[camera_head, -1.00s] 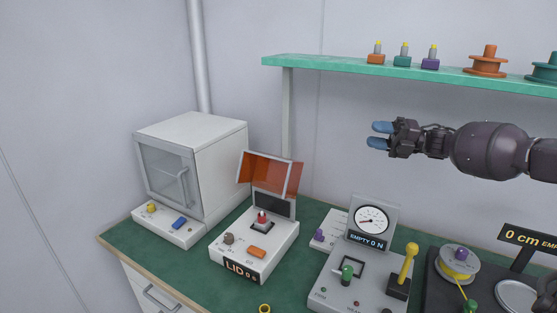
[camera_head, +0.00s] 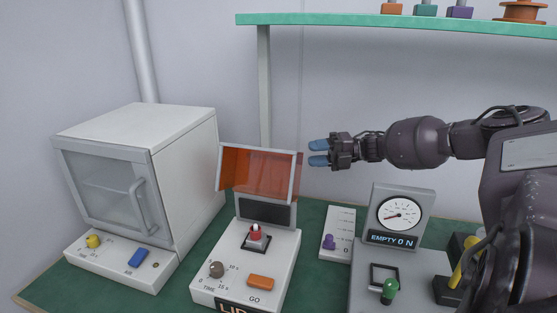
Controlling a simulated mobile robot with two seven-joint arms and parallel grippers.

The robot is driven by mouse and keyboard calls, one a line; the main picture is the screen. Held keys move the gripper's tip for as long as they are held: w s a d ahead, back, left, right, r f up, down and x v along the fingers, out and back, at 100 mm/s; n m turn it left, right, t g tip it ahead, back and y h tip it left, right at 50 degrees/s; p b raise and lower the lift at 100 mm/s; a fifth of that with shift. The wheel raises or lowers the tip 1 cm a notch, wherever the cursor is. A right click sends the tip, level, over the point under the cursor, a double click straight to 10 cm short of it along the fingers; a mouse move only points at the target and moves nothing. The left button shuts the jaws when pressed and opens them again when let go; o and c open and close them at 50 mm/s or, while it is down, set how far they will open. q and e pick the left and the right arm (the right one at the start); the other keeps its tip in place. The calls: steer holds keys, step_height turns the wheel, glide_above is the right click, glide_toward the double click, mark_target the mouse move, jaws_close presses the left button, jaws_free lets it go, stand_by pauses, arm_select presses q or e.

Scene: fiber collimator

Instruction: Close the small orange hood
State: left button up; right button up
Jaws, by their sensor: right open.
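The small orange hood (camera_head: 258,174) is a see-through orange cover in a grey frame. It stands raised above the back of a white device (camera_head: 235,283) with a dark panel, a red-tipped fitting, a grey knob and an orange GO button. A label on its front is cut off by the bottom edge. My right gripper (camera_head: 318,152) has blue fingertips and points left. It is open and empty, just right of the hood's upper right corner in the picture, apparently apart from it. My left gripper is not in view.
A white oven-like box (camera_head: 185,150) with a closed glass door stands at the left. A gauge device (camera_head: 401,215) reading EMPTY 0 N stands at the right. A teal shelf (camera_head: 330,19) runs above. Green bench top (camera_head: 207,240) shows between devices.

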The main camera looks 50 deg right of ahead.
mark_target(283, 158)
steer(key=b+x, duration=0.1)
steer(key=x, duration=0.3)
steer(key=b+x, duration=0.1)
steer(key=x, duration=0.3)
steer(key=shift+w+f, duration=0.1)
steer(key=shift+f, duration=0.1)
steer(key=shift+w+a, duration=0.35)
steer(key=shift+a, duration=0.05)
steer(key=shift+r, duration=0.1)
steer(key=shift+c, duration=0.3)
jaws_close()
